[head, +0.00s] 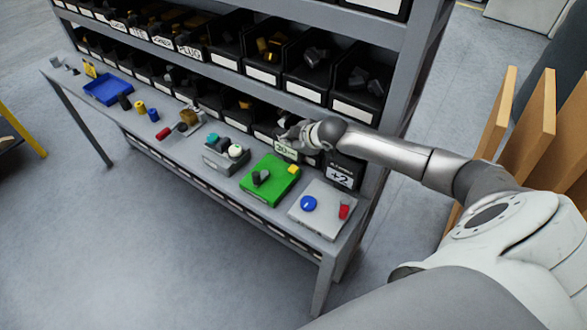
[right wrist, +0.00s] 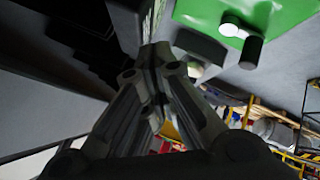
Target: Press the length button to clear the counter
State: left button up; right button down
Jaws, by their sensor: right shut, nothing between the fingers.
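My right gripper (head: 288,134) is shut and empty at the shelf front, above the back edge of the bench, by a small label with green figures (head: 284,149) that look like 30. In the right wrist view its fingers (right wrist: 155,55) meet, with a green plate (right wrist: 215,12) beyond them. A grey button box (head: 226,160) with teal, red and white tops stands left of the green plate (head: 256,193). A light grey box (head: 318,222) with a blue round knob (head: 308,203) and a red part (head: 344,211) sits at the right end. I cannot tell which is the length button. My left gripper is not in view.
A shelf rack with black part bins (head: 310,75) stands behind the bench, close to my right gripper. A dark panel marked +2 (head: 341,178) is at its lower right. A blue tray (head: 107,89) and several small parts lie further left. Wooden boards (head: 530,125) stand at right.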

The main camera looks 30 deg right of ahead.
jog(key=b, duration=0.7)
send_over(291, 170)
notch_tip(291, 170, down, 8)
jog(key=shift+r, duration=0.1)
jog(key=shift+f, duration=0.35)
jog(key=shift+f, duration=0.1)
dwell(0.7)
jog(key=shift+f, duration=0.3)
jog(key=shift+f+b, duration=0.35)
jog(key=shift+f, duration=0.2)
dwell(0.6)
dwell(0.3)
jog(key=shift+r+p, duration=0.95)
jog(key=shift+p, duration=0.1)
